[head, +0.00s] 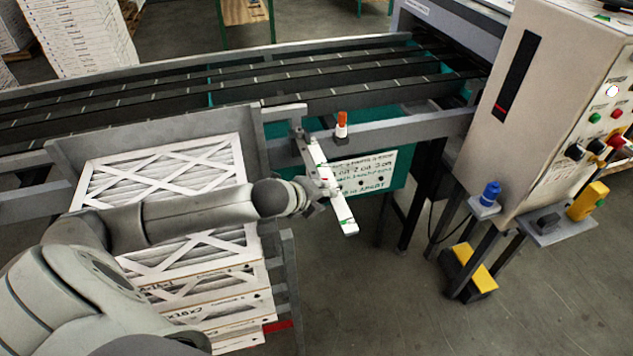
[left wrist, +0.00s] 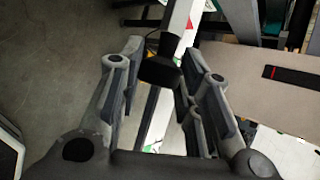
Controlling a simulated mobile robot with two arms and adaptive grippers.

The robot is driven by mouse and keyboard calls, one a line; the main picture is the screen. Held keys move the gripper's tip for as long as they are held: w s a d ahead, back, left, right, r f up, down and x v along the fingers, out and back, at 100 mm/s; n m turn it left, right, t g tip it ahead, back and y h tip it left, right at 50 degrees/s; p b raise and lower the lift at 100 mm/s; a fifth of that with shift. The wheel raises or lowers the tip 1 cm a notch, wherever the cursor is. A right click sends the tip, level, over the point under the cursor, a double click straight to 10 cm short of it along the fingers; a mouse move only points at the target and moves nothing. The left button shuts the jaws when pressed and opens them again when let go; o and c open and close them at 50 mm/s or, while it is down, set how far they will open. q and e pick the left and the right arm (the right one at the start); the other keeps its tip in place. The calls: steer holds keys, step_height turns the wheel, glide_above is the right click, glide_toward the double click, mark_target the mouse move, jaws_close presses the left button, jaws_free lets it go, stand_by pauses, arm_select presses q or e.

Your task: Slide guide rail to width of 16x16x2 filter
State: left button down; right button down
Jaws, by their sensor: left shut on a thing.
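The white scale strip (head: 345,215) with green and red marks sticks out from the conveyor side toward the front in the head view. My left gripper (head: 315,190) is at this strip. In the left wrist view, the guide rail's grey bar (left wrist: 178,28) ends in a dark block (left wrist: 158,71) between the fingers of my left gripper (left wrist: 163,78), which is shut on it. The white strip also shows behind the fingers. The gripper hides most of the rail end in the head view. Printed marks on the strip are too small to read. My right gripper is not in view.
Stacked white filters (head: 215,250) stand left of the rail, partly behind my left arm. The conveyor (head: 240,75) runs behind. An orange-topped knob (head: 342,119) stands on the conveyor edge. A control cabinet (head: 545,110) is at right.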

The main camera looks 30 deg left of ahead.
arm_select(q)
steer(key=c, duration=1)
jaws_free()
steer(key=shift+c, duration=0.2)
steer(key=v, duration=1.2)
